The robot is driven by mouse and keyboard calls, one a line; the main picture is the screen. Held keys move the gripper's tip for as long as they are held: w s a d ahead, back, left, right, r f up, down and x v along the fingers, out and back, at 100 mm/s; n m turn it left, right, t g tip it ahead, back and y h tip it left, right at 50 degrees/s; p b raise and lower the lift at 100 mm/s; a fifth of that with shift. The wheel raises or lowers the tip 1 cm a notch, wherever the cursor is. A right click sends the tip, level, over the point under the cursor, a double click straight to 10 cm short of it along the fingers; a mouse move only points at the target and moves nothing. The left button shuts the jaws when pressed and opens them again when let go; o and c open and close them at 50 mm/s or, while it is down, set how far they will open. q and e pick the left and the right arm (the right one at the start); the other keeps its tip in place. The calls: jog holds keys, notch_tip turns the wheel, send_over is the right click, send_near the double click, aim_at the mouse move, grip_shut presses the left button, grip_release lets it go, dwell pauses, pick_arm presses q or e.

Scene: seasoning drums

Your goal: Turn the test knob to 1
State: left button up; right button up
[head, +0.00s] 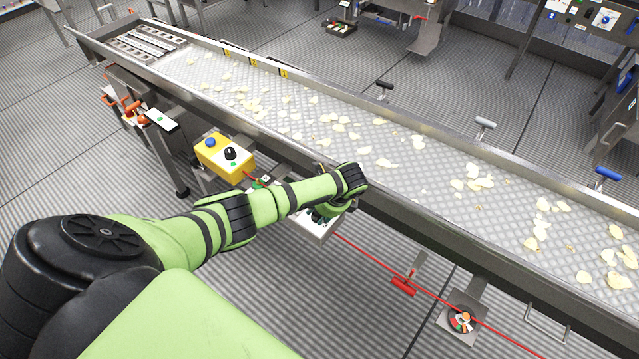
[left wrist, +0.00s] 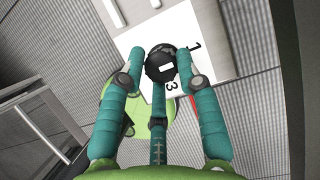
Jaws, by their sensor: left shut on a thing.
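The test knob (left wrist: 160,52) is a round black dial with a white mark, on a white panel (left wrist: 205,28) in the left wrist view. The digit 1 is printed right of the knob and a 3 below it. The white mark does not clearly line up with the 1. My left gripper (left wrist: 161,66) is shut on the knob, with teal fingers around its sides. In the head view my left gripper (head: 322,211) is at a small box (head: 318,230) below the conveyor edge, and my wrist hides the knob. My right gripper is not in view.
A long conveyor (head: 300,110) with scattered chips runs just beyond my left arm. A yellow box (head: 222,158) with a blue button and black knob is left of my forearm. A red cord (head: 372,262) runs right, past a red handle (head: 403,286).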

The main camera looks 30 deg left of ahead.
pick_arm(q)
jog(key=o, duration=1.1)
jog(key=shift+w+a+r, duration=0.3)
jog(key=shift+c, duration=0.2)
jog(key=shift+f, duration=0.15)
jog(key=shift+s, duration=0.1)
jog(key=v, duration=1.2)
jog(key=shift+d, duration=0.1)
